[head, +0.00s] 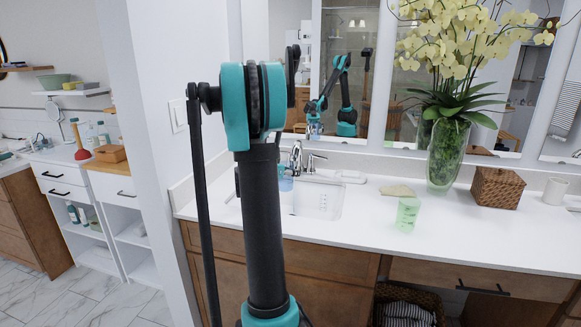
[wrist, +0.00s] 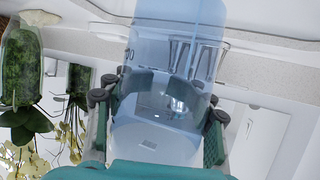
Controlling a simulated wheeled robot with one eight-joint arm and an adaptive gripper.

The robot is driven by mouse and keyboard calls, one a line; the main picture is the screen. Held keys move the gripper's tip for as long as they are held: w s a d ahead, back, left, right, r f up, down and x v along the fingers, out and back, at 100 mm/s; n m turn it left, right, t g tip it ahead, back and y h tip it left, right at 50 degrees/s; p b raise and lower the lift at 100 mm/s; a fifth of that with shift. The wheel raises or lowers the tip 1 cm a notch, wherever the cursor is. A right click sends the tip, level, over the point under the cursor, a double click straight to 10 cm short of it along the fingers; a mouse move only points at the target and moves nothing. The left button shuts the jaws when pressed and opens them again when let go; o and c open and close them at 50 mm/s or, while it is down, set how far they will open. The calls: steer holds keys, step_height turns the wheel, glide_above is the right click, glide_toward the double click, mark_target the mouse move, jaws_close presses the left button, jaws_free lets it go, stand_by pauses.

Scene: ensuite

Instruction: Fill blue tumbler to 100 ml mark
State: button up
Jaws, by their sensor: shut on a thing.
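The see-through blue tumbler (wrist: 180,35) fills the middle of the wrist view, between the two fingers of my gripper (wrist: 158,112). The fingers are shut on its sides. In the head view a small part of the blue tumbler (head: 286,184) shows over the sink (head: 322,202), close below the chrome faucet (head: 297,157). My arm hides the gripper and much of the tumbler there. I cannot make out a water stream, a water level or the 100 ml mark.
A green see-through tumbler (head: 407,215) stands on the white counter (head: 360,235) right of the sink. Near it are a beige sponge-like piece (head: 398,191), a glass vase (head: 447,155) of yellow orchids and a wicker box (head: 496,188). A mirror backs the counter.

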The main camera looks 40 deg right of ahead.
steer(key=w+d+f, duration=0.2)
steer(key=d+f, duration=0.1)
steer(key=f, duration=0.3)
steer(key=shift+w, duration=0.2)
steer(key=shift+w+d, duration=0.1)
jaws_close()
steer(key=w+d, duration=0.6)
steer(key=d, duration=0.2)
steer(key=shift+w, duration=0.15)
stand_by(0.7)
steer(key=shift+a, duration=0.15)
stand_by(3.2)
steer(key=s+a, duration=0.6)
steer(key=a, duration=0.1)
